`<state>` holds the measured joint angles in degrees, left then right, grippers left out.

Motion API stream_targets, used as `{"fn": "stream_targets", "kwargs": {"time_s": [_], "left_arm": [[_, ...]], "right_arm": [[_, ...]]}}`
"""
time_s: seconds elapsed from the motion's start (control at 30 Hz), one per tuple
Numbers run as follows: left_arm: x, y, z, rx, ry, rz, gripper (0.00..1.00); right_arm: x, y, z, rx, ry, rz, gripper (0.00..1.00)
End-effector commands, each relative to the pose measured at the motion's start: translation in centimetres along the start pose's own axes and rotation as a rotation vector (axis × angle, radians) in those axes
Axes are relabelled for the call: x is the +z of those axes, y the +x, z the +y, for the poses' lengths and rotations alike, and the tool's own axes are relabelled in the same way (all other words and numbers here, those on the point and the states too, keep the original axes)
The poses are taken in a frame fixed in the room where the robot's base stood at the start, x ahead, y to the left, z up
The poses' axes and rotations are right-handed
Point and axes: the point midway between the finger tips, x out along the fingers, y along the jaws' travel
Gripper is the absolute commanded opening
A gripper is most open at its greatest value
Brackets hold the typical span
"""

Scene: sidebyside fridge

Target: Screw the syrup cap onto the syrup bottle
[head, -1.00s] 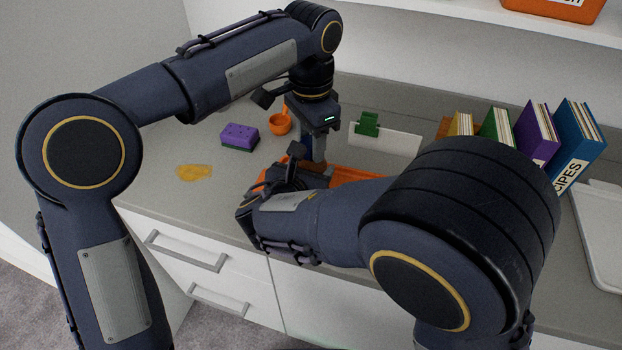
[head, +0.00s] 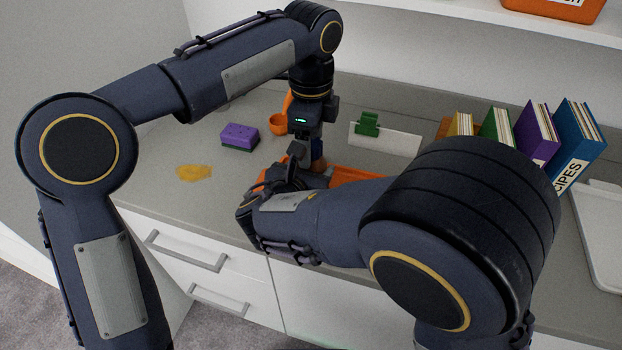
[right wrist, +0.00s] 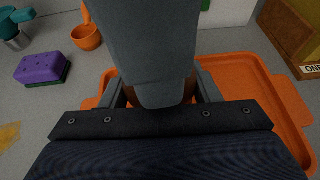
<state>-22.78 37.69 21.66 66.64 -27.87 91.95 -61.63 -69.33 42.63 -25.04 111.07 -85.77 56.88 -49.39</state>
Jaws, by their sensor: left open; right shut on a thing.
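The syrup bottle shows only as brown patches (right wrist: 189,88) in the right wrist view, between the two fingers of my right gripper (right wrist: 160,95), which is shut on it. A small brown part of the bottle (head: 318,162) also shows in the head view. My left gripper (head: 301,150) points down from above, directly over the right gripper. It is open; its grey finger fills the top middle of the right wrist view and hides most of the bottle. I cannot make out the syrup cap in either view; the bottle's top is hidden.
An orange tray (head: 350,174) lies under the grippers. A purple sponge (head: 239,136), an orange cup (head: 278,124) and a yellow spill (head: 194,172) are to the left. A green clip (head: 367,123) on a white card (head: 398,141) and several books (head: 537,135) stand to the right.

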Motion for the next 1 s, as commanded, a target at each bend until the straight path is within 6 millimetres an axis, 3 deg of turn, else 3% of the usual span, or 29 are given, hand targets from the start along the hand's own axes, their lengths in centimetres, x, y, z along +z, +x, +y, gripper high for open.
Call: {"fn": "stream_targets", "kwargs": {"time_s": [0.17, 0.4, 0.6, 1.0], "left_arm": [[-0.1, -2.0, -0.1, -0.004, 0.000, 0.001, 0.64], [-0.1, -7.3, -0.1, -0.006, -0.001, 0.003, 0.64], [-0.1, -10.5, -0.1, -0.004, -0.001, 0.001, 0.64], [0.0, -11.9, 0.0, 0.000, 0.001, 0.000, 0.64]], "right_arm": [[0.0, 0.0, 0.0, 0.000, 0.000, 0.000, 0.00], [0.0, 0.0, 0.0, 0.000, 0.000, 0.000, 0.00], [0.0, 0.0, 0.0, 0.000, 0.000, 0.000, 0.00], [0.0, 0.0, 0.0, 0.000, 0.000, -0.001, 0.00]]}}
